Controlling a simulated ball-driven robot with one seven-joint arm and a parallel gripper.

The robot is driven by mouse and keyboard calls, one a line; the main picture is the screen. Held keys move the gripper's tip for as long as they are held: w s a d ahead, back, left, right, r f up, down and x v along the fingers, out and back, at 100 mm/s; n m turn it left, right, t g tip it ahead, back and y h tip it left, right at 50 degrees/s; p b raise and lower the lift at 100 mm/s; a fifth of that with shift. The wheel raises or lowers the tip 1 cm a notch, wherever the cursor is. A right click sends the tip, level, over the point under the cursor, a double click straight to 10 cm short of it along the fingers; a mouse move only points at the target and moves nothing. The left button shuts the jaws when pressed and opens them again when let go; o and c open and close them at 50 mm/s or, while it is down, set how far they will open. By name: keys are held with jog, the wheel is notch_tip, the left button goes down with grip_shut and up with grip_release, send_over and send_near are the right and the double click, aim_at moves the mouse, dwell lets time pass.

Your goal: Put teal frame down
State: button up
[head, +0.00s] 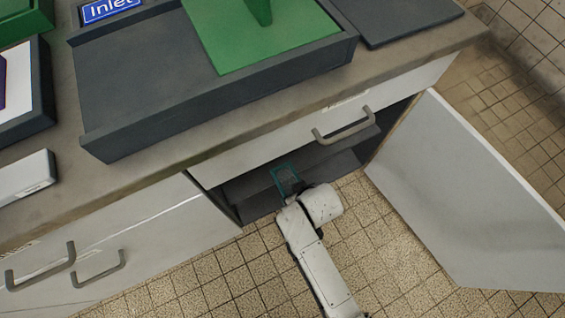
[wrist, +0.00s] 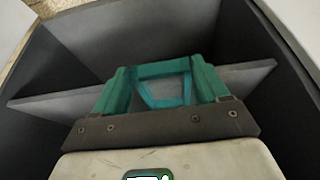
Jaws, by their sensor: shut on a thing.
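The teal frame (wrist: 165,68) is a thin open outline, seen in the wrist view between the two green fingers of my gripper (wrist: 160,84). My gripper is shut on it. In the head view the teal frame (head: 280,170) shows small at the end of my arm, in the mouth of the open cabinet (head: 239,201). A grey shelf board (wrist: 58,107) crosses the cabinet inside and lies behind and beside the fingers in the wrist view. I cannot tell whether the frame touches the shelf.
The white cabinet door (head: 455,195) stands open at the right. A drawer front with a handle (head: 343,127) and the worktop edge lie above the opening. A dark tray (head: 150,90) with a green panel (head: 255,35) sits on the worktop. Tiled floor is clear in front.

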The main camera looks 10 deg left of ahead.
aim_at(281, 168)
jog(key=w+a, duration=0.1)
jog(key=w, duration=0.1)
jog(key=w+a+b, duration=0.1)
jog(key=w+a, duration=0.2)
jog(key=shift+w, duration=0.35)
jog(key=w+a, duration=0.1)
jog(key=w+b, duration=0.1)
jog(key=shift+w+a+b, duration=0.3)
jog(key=shift+w+a, duration=0.1)
jog(key=shift+f+b, duration=0.3)
jog(key=shift+f, duration=0.45)
jog(key=shift+f, duration=0.1)
jog(key=o, duration=1.2)
jog(key=shift+c, duration=0.2)
